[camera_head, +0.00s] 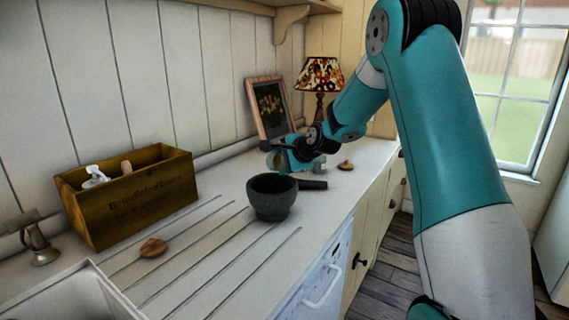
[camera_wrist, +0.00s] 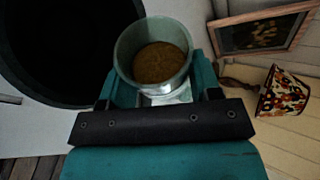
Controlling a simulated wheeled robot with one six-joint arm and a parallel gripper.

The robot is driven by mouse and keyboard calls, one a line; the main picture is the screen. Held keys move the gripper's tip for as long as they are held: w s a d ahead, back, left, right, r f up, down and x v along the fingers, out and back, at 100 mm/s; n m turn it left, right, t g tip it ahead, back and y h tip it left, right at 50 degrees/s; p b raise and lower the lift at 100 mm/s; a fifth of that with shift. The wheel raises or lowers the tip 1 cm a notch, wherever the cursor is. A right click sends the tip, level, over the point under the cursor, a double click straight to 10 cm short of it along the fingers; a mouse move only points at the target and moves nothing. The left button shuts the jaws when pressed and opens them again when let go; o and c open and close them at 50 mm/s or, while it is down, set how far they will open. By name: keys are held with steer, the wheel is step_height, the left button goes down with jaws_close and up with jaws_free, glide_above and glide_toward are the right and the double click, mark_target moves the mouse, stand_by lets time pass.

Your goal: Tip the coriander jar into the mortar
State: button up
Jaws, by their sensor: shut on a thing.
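The dark stone mortar (camera_head: 272,199) stands upright on the white worktop. In the wrist view, the mortar (camera_wrist: 60,45) is a wide black opening at the upper left, and I cannot see its contents. My gripper (camera_wrist: 156,82) is shut on the open coriander jar (camera_wrist: 123,62), a pale round jar with brown contents inside. Its mouth faces the wrist camera, beside the mortar's rim in that view.
A dark pestle (camera_head: 313,184) lies right of the mortar. Round wooden pieces lie on the worktop at the front left (camera_head: 152,247) and back right (camera_head: 346,165). A wooden crate (camera_head: 130,205), a picture frame (camera_head: 268,108) and a lamp (camera_head: 320,75) stand along the wall. A sink (camera_head: 75,300) is front left.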

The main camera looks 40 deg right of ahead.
steer(key=shift+s+a+f+n+t+h+b, duration=0.15)
steer(key=shift+n+h+b, duration=0.2)
steer(key=shift+b, duration=0.5)
steer(key=shift+w+a+f+n+t+h+b, duration=0.1)
steer(key=shift+n+t+h+b, duration=0.2)
steer(key=shift+b, duration=0.55)
steer(key=shift+s+a+f+n+t+h+b, duration=0.1)
steer(key=shift+n+h+b, duration=0.3)
steer(key=shift+b, duration=0.45)
steer(key=r+m+p, duration=0.1)
steer(key=p, duration=0.1)
steer(key=shift+d+r+y+p, duration=0.15)
steer(key=shift+y+p, duration=0.2)
steer(key=shift+r+m+g+y+p, duration=0.25)
steer(key=shift+g+y+p, duration=0.1)
steer(key=shift+p, duration=0.6)
steer(key=shift+m+y+p, duration=0.4)
steer(key=shift+y+p, duration=0.15)
steer(key=shift+p, duration=0.6)
steer(key=shift+f+g, duration=0.3)
